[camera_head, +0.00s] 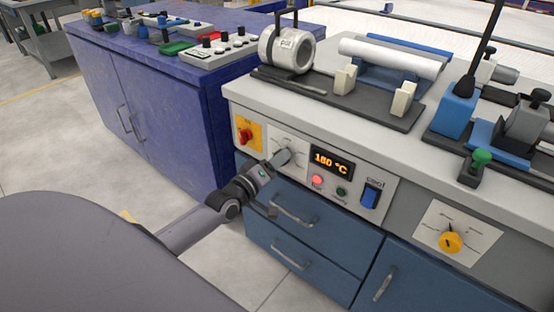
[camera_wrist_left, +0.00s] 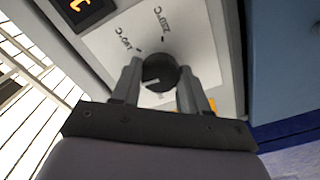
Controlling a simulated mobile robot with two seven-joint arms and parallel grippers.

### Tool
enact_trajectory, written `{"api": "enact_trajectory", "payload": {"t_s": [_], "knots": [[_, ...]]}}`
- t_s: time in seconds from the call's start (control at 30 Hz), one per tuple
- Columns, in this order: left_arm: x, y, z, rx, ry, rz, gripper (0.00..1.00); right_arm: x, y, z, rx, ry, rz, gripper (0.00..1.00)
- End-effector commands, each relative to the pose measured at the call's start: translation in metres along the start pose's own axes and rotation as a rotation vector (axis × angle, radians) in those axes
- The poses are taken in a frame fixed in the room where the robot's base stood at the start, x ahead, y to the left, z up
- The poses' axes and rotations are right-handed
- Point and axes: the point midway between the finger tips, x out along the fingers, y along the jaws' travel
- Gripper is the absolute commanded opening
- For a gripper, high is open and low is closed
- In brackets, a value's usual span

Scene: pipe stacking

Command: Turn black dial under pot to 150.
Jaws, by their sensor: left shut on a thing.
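The black dial (camera_wrist_left: 158,70) sits on a white scale plate in the left wrist view, with a pale pointer mark on its face. The grey ring-shaped pot (camera_head: 286,49) stands on the bench top above. My right gripper is not in view.
A red switch on a yellow plate (camera_head: 247,133) is left of the dial. A lit red lamp (camera_head: 317,180), a green button (camera_head: 341,191) and a blue rocker switch (camera_head: 370,195) are right. A yellow knob (camera_head: 450,242) is farther right. Drawer handles (camera_head: 295,216) stick out below.

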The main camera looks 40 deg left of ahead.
Motion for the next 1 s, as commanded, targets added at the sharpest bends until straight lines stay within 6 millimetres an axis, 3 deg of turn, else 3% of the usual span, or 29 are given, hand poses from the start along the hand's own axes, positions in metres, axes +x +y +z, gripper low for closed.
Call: {"api": "enact_trajectory", "payload": {"t_s": [0.77,0.8,0.83,0.87,1.0], "knots": [[0.0002,0.0002,-0.0003,-0.099,0.000,0.001,0.14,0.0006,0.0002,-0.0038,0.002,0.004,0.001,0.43],[0.0001,0.0002,-0.0003,-0.099,0.000,0.001,0.54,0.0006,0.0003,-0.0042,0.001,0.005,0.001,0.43],[0.0001,0.0002,-0.0003,-0.099,0.000,0.001,0.64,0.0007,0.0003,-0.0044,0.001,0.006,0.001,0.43],[0.0001,0.0002,-0.0003,-0.099,0.000,0.001,0.69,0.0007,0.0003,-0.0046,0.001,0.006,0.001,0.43],[0.0001,0.0002,-0.0003,-0.099,0.000,0.001,0.69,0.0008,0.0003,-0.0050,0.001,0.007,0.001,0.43]]}}
